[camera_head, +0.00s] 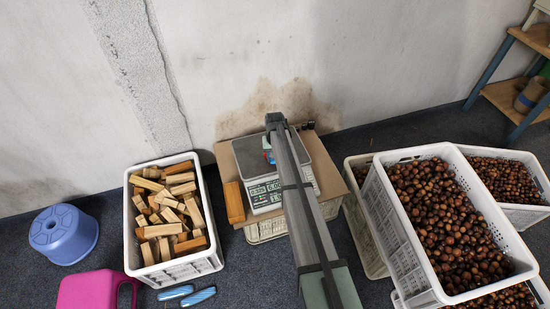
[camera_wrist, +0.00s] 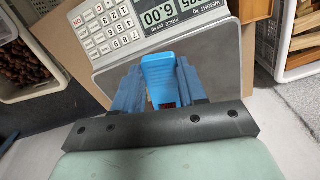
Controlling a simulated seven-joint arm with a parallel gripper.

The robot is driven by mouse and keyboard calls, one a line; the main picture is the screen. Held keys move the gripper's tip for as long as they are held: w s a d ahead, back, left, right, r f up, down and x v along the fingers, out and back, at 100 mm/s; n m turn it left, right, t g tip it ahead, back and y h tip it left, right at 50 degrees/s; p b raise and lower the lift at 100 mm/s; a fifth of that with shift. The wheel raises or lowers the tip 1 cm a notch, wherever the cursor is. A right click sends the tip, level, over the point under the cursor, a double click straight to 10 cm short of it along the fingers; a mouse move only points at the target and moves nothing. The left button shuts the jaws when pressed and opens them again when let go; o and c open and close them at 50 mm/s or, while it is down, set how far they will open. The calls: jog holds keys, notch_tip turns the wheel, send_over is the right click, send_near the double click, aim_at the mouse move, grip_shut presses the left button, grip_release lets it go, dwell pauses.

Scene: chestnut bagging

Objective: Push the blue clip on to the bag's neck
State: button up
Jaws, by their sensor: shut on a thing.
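The blue clip (camera_wrist: 161,75) is upright between the two fingers of my gripper (camera_wrist: 159,82) in the wrist view, and the gripper is shut on it. In the head view my gripper (camera_head: 275,121) is above the far part of the scale's plate, and only a small blue bit of the clip (camera_head: 267,142) shows beside my arm. A small dark red patch shows at the clip's lower end, too small to tell what it is. I cannot make out the bag or its neck in either view; my arm and gripper cover part of the plate.
The scale (camera_head: 248,157) stands on a cardboard-topped crate, with an orange-brown wooden block (camera_head: 234,202) beside it. A crate of wood blocks (camera_head: 129,225) is at left, and chestnut crates (camera_head: 405,220) at right. Two blue patterned objects (camera_head: 200,296) lie on the floor. The wall is close behind.

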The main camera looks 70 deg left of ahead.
jog(key=shift+w+a, duration=0.2)
jog(key=shift+a, duration=0.7)
jog(key=shift+w+a, duration=0.15)
jog(key=shift+a, duration=0.7)
jog(key=o, duration=0.9)
notch_tip(320, 180, up, 14)
jog(key=shift+d+f, duration=0.1)
